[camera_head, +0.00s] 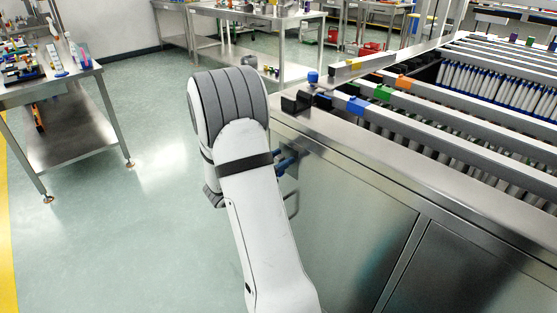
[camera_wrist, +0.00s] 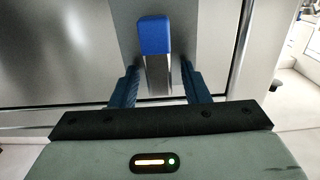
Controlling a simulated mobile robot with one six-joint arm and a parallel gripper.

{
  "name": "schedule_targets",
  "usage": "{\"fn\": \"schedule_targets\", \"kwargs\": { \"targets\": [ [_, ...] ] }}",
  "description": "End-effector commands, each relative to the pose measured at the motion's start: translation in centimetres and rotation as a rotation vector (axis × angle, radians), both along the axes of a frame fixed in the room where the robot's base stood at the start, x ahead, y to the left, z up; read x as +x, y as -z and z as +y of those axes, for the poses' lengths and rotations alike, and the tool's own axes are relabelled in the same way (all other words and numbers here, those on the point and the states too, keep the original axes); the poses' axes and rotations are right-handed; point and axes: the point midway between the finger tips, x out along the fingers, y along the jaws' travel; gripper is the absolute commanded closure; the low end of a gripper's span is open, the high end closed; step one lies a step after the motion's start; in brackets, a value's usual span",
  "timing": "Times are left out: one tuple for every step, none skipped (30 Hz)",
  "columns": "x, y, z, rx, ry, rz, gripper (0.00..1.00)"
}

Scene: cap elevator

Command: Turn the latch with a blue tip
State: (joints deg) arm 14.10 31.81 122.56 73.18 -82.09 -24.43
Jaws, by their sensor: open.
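The latch (camera_wrist: 157,75), a short metal bar with a blue tip (camera_wrist: 154,35), stands upright in the wrist view against a grey metal strip. My gripper (camera_wrist: 158,66) is open, with one dark blue finger on each side of the latch. Gaps show between the latch and both fingers; I cannot tell the depth between them. In the head view my gripper (camera_head: 288,163) is mostly hidden behind my arm, close to the front of the steel cabinet (camera_head: 350,205). I cannot make out this latch there.
Long rails with a blue block (camera_head: 357,105), a green block (camera_head: 382,92) and an orange block (camera_head: 403,81) lie on the cabinet top. A blue knob (camera_head: 312,76) stands at its corner. A steel table (camera_head: 75,120) stands at left. The floor between is clear.

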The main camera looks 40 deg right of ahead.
Motion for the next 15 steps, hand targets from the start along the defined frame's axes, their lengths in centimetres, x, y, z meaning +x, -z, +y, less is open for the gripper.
{"fn": "schedule_targets", "kwargs": {
  "targets": [
    [0.00, 0.00, -0.03, 0.000, 0.000, 0.000, 0.58],
    [0.01, 0.00, -0.02, 0.000, 0.000, 0.000, 0.58],
    [0.01, 0.00, 0.00, 0.000, 0.000, 0.000, 0.58],
    [0.02, 0.00, 0.01, 0.000, -0.001, 0.000, 0.58],
    [0.02, -0.01, 0.01, 0.000, -0.001, 0.000, 0.58],
    [0.02, -0.01, 0.02, 0.000, -0.001, 0.000, 0.61],
    [0.02, -0.01, 0.03, 0.000, -0.001, 0.000, 0.63],
    [0.02, -0.01, 0.03, 0.000, -0.001, 0.000, 0.66],
    [0.03, -0.01, 0.04, 0.000, -0.001, 0.000, 0.69],
    [0.03, -0.01, 0.04, 0.000, -0.001, 0.000, 0.71],
    [0.03, -0.01, 0.05, 0.000, -0.001, 0.000, 0.74],
    [0.03, -0.01, 0.05, 0.000, -0.001, 0.000, 0.77],
    [0.03, -0.01, 0.06, 0.000, -0.001, 0.000, 0.79],
    [0.04, -0.01, 0.06, 0.000, -0.001, 0.000, 0.82],
    [0.03, -0.01, 0.07, 0.000, -0.001, 0.000, 0.85]
  ]
}}
